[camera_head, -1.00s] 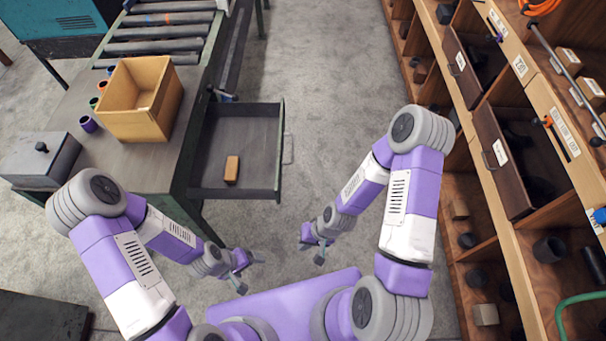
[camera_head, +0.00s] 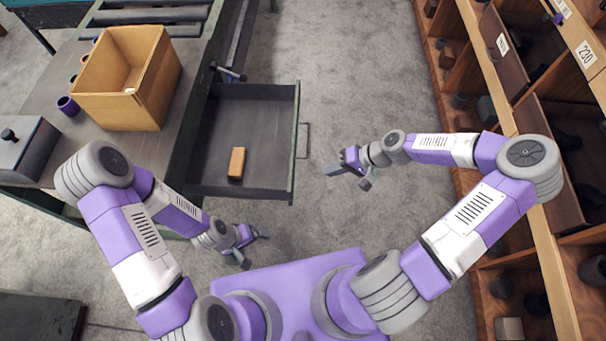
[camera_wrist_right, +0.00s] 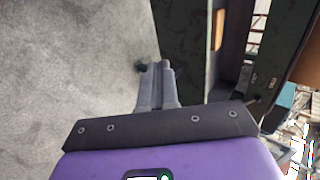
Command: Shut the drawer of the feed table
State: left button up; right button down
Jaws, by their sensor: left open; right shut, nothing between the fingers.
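The drawer (camera_head: 258,105) of the feed table (camera_head: 190,135) stands pulled out to the right. Its green front (camera_head: 296,140) carries a thin bar handle (camera_head: 305,141). A small orange-brown block (camera_head: 237,163) lies in the drawer. My right gripper (camera_head: 330,171) is shut and empty, right of the drawer front and lower than the handle in the head view. In the right wrist view the shut fingers (camera_wrist_right: 157,85) point along the dark drawer front (camera_wrist_right: 185,40); I cannot tell if they touch it. My left gripper (camera_head: 256,247) is open and empty, below the drawer in the head view.
Rollers (camera_head: 150,18) lie behind. A wooden shelf rack (camera_head: 555,230) with open drawers stands at right. Bare floor (camera_head: 350,80) separates it from the drawer.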

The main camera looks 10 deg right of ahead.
jog(key=w+a+f+b, duration=0.2)
jog(key=a+f+b, duration=0.1)
jog(key=a, duration=0.5)
jog(key=shift+w+a+f, duration=0.25)
jog(key=shift+a+f, duration=0.05)
jog(key=shift+f, duration=0.5)
jog(key=shift+a, duration=0.15)
